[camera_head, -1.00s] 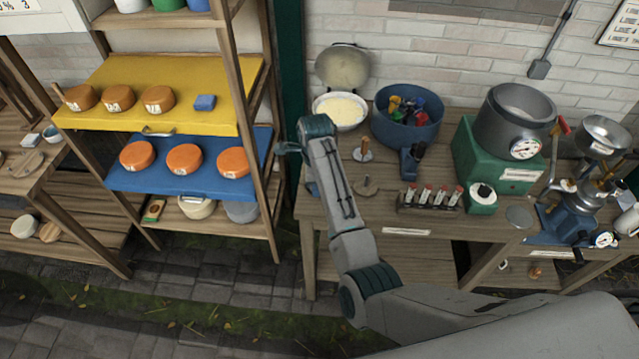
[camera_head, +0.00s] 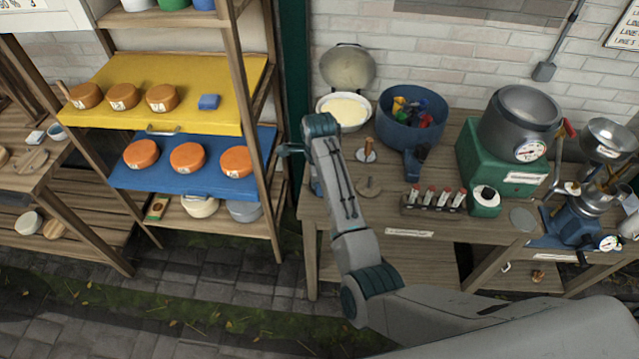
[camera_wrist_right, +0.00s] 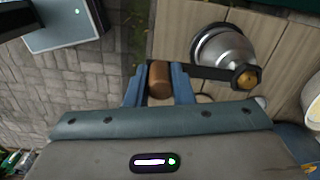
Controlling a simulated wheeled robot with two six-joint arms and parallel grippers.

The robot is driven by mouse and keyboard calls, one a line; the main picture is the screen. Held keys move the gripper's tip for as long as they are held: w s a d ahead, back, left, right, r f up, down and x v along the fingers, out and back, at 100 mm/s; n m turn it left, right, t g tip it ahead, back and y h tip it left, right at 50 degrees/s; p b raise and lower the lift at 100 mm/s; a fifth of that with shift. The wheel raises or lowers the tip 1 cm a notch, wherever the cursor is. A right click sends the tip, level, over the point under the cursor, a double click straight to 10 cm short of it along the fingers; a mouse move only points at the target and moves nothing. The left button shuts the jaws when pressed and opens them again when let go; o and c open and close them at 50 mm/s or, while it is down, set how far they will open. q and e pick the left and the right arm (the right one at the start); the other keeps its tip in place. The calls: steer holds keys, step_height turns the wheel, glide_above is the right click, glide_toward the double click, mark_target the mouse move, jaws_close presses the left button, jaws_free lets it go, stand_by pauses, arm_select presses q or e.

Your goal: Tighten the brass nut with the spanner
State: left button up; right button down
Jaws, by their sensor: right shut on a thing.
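My right gripper (camera_wrist_right: 158,80) is shut on the brown cylindrical grip (camera_wrist_right: 159,77) of the spanner, between its two blue fingers. The spanner's dark flat bar (camera_wrist_right: 210,72) runs from the grip to the right in the right wrist view. Its far end is at the brass nut (camera_wrist_right: 246,78); I cannot tell how fully it sits around it. In the head view my right gripper (camera_head: 318,128) is at the left end of the workbench, beside the shelf post. The spanner and nut cannot be made out there. My left gripper is not in view.
A shiny metal domed thing (camera_wrist_right: 224,54) stands close behind the bar. The shelf (camera_head: 262,190) with orange cheeses is just left of my gripper. On the workbench (camera_head: 440,212) are a white bowl (camera_head: 343,112), a blue tub (camera_head: 408,135) and a rack of vials (camera_head: 432,205).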

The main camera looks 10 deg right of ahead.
steer(key=shift+r, duration=2.8)
